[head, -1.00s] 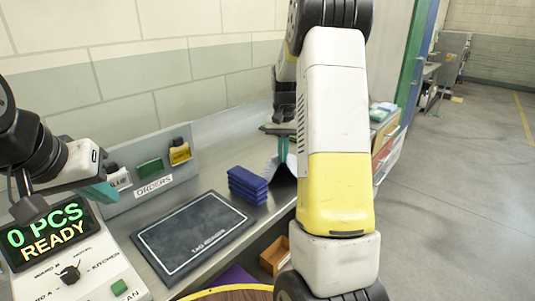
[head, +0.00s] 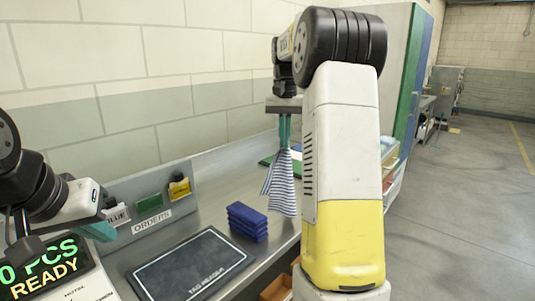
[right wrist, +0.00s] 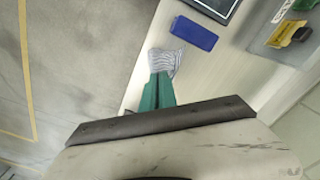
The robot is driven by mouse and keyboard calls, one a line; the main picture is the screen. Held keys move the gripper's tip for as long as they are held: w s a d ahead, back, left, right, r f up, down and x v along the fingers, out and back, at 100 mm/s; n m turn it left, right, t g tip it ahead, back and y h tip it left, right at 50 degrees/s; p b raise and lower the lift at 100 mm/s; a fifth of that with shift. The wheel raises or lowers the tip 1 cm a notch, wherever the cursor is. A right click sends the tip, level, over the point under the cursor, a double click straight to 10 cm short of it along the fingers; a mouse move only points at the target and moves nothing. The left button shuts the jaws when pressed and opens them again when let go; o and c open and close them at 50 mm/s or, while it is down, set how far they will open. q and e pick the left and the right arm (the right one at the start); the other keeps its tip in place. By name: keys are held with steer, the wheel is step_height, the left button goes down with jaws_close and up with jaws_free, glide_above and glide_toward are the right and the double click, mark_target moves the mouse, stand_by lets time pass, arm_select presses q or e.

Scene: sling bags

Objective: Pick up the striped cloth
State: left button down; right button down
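The striped cloth (head: 281,184), white with dark blue stripes, hangs from my right gripper (head: 285,143) in the head view, above the metal counter. The right gripper's green fingers are shut on its top. In the right wrist view the cloth (right wrist: 166,62) shows at the tips of the green fingers (right wrist: 158,82). My left gripper (head: 100,228) is at the left of the head view, near the order panel and the sign display; its fingertips are too unclear to tell open from shut.
A stack of folded blue cloths (head: 247,221) lies on the counter beside a dark mat (head: 190,265). The orders panel (head: 150,205) holds coloured blocks at the back. A green flat item lies behind the hanging cloth. A tall cabinet (head: 400,70) stands at the right.

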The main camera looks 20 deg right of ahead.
step_height(320, 180, up, 9)
stand_by(0.3)
